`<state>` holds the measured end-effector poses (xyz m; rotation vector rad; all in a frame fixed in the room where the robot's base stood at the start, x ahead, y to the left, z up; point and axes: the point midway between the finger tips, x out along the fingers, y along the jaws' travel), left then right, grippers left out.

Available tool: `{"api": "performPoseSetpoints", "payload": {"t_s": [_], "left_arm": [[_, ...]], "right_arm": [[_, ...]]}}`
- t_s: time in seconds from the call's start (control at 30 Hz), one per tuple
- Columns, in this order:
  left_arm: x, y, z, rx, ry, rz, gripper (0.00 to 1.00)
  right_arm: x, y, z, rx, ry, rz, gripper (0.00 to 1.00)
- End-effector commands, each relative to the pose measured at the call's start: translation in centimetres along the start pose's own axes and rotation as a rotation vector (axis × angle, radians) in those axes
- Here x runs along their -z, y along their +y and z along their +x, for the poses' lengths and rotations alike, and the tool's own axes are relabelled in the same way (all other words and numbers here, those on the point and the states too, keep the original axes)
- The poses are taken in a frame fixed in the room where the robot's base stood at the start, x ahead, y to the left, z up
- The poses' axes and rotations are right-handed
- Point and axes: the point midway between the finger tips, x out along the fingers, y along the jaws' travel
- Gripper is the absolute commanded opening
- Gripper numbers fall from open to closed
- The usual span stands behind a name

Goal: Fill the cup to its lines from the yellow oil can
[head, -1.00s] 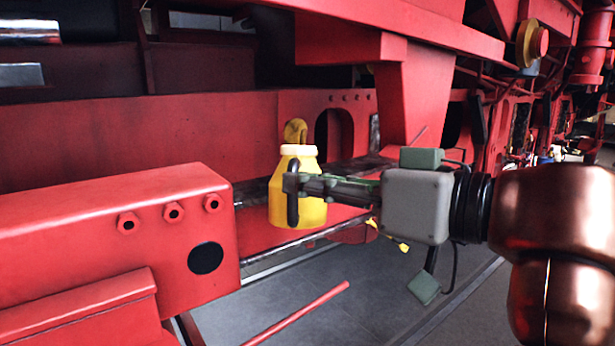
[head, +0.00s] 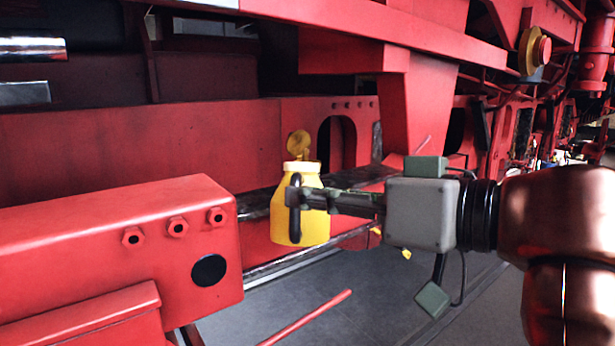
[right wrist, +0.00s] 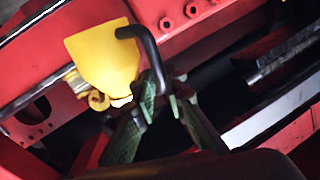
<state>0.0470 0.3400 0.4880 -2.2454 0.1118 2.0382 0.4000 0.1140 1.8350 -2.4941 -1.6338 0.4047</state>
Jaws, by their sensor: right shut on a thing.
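The yellow oil can (head: 312,215) has a pale cap and a black loop handle (head: 294,205). My right gripper (head: 300,197) is shut on this handle and holds the can in the air, nearly upright. In the right wrist view the can (right wrist: 103,55) shows beside my right gripper's fingers (right wrist: 160,90). A small brass-yellow round piece (head: 299,142), which looks like part of the cup, shows just above and behind the can's cap. The can hides what is below it, and no lines can be made out. My left gripper is out of view.
A red beam (head: 110,240) with several bolts is close on the left. A red frame plate (head: 345,115) with an arched opening stands behind the can. A red post (head: 420,100) hangs above my right wrist. A thin red rod (head: 310,318) is low in front.

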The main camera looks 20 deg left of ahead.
Motion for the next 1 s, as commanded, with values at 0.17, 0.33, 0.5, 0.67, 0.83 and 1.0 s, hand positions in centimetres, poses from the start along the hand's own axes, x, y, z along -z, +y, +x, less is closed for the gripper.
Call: {"api": "performPoseSetpoints", "payload": {"t_s": [0.17, 0.33, 0.5, 0.67, 0.83, 1.0], "left_arm": [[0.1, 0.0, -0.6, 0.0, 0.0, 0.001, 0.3], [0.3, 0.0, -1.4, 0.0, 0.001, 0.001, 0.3], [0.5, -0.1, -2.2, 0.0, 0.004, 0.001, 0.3], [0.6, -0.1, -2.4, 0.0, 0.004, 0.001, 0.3], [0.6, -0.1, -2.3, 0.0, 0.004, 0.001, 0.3], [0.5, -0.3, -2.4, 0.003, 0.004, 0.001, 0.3]], "right_arm": [[0.6, -0.1, -0.1, 0.0, -0.001, 0.006, 0.0], [1.3, -0.2, -0.2, 0.0, -0.011, 0.021, 0.0], [1.8, -0.2, -0.3, 0.0, -0.022, 0.035, 0.0], [1.9, -0.2, -0.3, 0.0, -0.026, 0.041, 0.0], [1.8, -0.1, -0.2, 0.0, -0.026, 0.04, 0.0], [1.9, -0.2, -0.3, 0.0, -0.027, 0.041, 0.0]]}}
